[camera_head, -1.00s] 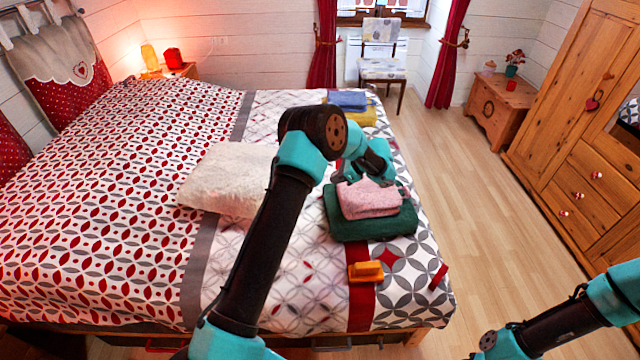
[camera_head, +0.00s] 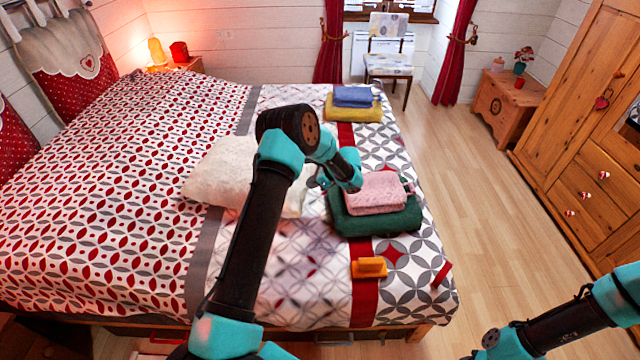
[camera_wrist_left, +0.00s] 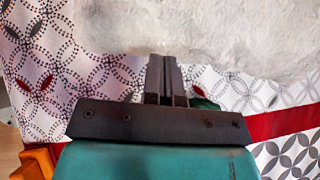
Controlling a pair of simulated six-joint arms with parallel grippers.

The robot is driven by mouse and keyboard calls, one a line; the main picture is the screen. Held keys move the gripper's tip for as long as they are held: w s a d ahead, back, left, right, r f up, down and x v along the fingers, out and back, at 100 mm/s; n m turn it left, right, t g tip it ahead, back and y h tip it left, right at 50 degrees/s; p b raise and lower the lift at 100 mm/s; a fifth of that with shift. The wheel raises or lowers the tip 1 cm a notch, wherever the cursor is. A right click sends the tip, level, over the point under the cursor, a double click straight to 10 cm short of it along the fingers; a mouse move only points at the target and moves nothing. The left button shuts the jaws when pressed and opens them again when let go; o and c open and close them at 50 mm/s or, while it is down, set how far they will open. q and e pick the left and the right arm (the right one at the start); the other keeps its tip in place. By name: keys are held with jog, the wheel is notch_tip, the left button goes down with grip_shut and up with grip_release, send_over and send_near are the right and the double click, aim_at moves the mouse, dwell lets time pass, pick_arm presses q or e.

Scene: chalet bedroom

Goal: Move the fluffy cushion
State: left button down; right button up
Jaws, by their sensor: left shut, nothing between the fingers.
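The fluffy cushion (camera_head: 225,172) is white and lies on the bed, left of my left arm, which hides part of its right side. In the left wrist view the cushion (camera_wrist_left: 225,35) fills the top, just beyond the fingertips. My left gripper (camera_head: 318,186) is between the cushion's right side and the folded towels. In the left wrist view its two fingers (camera_wrist_left: 167,72) are together with nothing between them. I cannot tell whether they touch the cushion. My right arm shows at the lower right, but its gripper is out of view.
A pink towel (camera_head: 376,193) lies on a green towel (camera_head: 392,222) right of my left gripper. An orange object (camera_head: 369,268) is in front of them. A blue towel (camera_head: 353,96) on a yellow one (camera_head: 353,113) lies at the far end. Open patterned bedspread (camera_head: 120,200) lies left of the cushion.

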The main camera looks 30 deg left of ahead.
aim_at(302, 182)
pick_arm(q)
jog(key=shift+a, duration=0.1)
jog(key=a, duration=0.2)
jog(key=s+a, duration=0.1)
jog(key=a, duration=0.1)
jog(key=shift+s+a, duration=0.15)
jog(key=shift+s, duration=0.05)
dwell(0.4)
jog(key=shift+w+d, duration=0.15)
jog(key=shift+d, duration=0.35)
jog(key=d+f+v, duration=0.1)
jog(key=v, duration=1.1)
jog(key=shift+w+d+f, duration=0.2)
jog(key=shift+w+d, duration=0.05)
jog(key=shift+f, duration=0.1)
